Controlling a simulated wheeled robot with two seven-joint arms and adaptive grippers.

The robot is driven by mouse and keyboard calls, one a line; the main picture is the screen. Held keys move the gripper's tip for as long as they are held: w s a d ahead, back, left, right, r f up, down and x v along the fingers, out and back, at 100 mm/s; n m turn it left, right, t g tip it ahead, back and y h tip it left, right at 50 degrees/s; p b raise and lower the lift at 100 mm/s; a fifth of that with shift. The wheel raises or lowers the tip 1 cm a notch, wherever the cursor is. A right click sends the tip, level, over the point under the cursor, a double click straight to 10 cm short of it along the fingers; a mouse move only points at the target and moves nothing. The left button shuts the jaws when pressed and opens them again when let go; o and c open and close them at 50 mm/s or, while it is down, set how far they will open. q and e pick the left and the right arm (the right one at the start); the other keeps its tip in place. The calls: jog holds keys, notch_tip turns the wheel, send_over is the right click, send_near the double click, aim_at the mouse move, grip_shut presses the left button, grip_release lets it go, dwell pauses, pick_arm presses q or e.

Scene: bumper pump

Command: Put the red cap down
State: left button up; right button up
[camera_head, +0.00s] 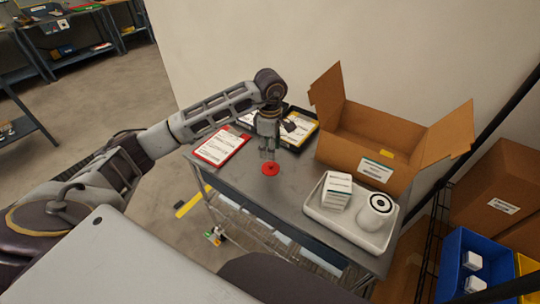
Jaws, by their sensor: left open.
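The red cap (271,169) lies flat on the grey metal table (285,191), near its left part. My left gripper (268,156) points down right above the cap. Its fingers are open, with the tips close over the cap; I cannot tell whether they touch it. My right gripper is not in view.
A red clipboard (220,147) lies at the table's left, and a dark tray (301,128) with papers is behind my gripper. An open cardboard box (366,143) stands at the back right. A white tray (320,216) holds a white box (336,190) and a white cylinder (376,212).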

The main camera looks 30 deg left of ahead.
pick_arm(q)
notch_tip(320, 180, up, 5)
jog(key=shift+f, duration=0.1)
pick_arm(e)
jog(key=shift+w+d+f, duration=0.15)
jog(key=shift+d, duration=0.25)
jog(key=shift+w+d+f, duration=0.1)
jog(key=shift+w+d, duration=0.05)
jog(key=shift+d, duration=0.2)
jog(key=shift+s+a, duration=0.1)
